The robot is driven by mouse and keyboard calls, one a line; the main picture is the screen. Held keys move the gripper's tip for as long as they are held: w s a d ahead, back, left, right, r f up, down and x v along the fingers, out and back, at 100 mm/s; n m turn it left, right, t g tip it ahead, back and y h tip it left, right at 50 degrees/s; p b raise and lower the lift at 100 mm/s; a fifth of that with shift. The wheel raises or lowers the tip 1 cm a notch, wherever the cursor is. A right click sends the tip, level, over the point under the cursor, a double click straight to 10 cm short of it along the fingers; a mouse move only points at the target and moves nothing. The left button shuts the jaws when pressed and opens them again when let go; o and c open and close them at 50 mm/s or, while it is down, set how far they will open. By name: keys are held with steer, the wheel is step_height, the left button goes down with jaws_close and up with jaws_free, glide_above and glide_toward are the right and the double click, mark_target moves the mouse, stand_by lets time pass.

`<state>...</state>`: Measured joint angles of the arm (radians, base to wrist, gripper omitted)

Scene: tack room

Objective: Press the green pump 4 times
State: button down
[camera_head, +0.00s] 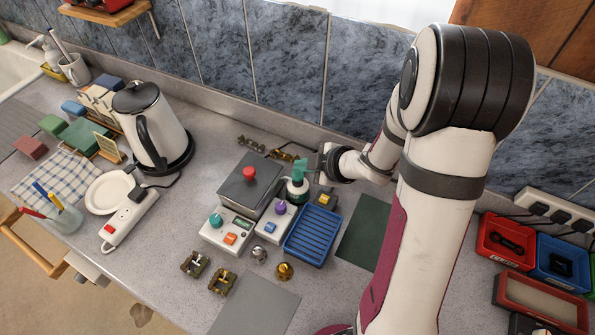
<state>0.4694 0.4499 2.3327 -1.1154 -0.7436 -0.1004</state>
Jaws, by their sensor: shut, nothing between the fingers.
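The green pump (297,185) stands on the grey counter near the middle of the view, behind the small box with the purple knob. Whether the fingertips touch the head cannot be told from this one view. My wrist and arm come in from the right and hide the counter behind them.
A grey box with a red button (249,175) stands left of the pump. A blue ribbed tray (313,236) lies in front, right of the purple-knob box (274,223). A kettle (150,125) stands further left. A dark green mat (365,230) is bare.

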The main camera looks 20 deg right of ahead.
mark_target(302, 176)
steer(key=shift+r, duration=3)
step_height(302, 176, down, 6)
steer(key=shift+f, duration=0.1)
stand_by(0.8)
stand_by(1.8)
steer(key=shift+f, duration=0.35)
steer(key=shift+f, duration=0.55)
stand_by(0.4)
steer(key=shift+r, duration=1)
